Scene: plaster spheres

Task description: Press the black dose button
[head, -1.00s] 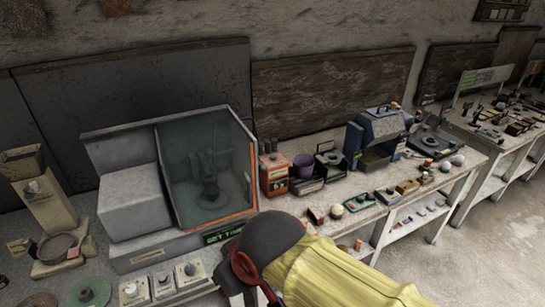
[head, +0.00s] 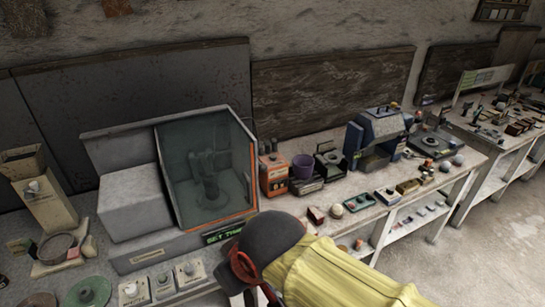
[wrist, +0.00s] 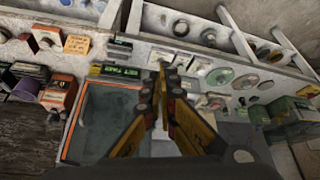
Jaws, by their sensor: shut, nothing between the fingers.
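A grey machine (head: 128,204) with an orange-edged glass chamber stands on the bench in the head view. Its green-lettered display (head: 225,235) sits low on the front, and the display also shows in the wrist view (wrist: 118,71). Small pale boxes with knobs (head: 160,284) stand before the machine. I cannot make out which part is the black dose button. My gripper (wrist: 162,72) is shut and empty in the wrist view, its tips over the machine's front edge, right of the display. Whether it touches anything cannot be told. In the head view my arm hides the fingertips.
An orange box (head: 273,173), a purple pot (head: 303,166) and a blue machine (head: 375,138) stand to the right. A hopper tower (head: 45,203) and a green disc (head: 88,292) are at the left. The bench is crowded; open floor (head: 500,250) lies at the right.

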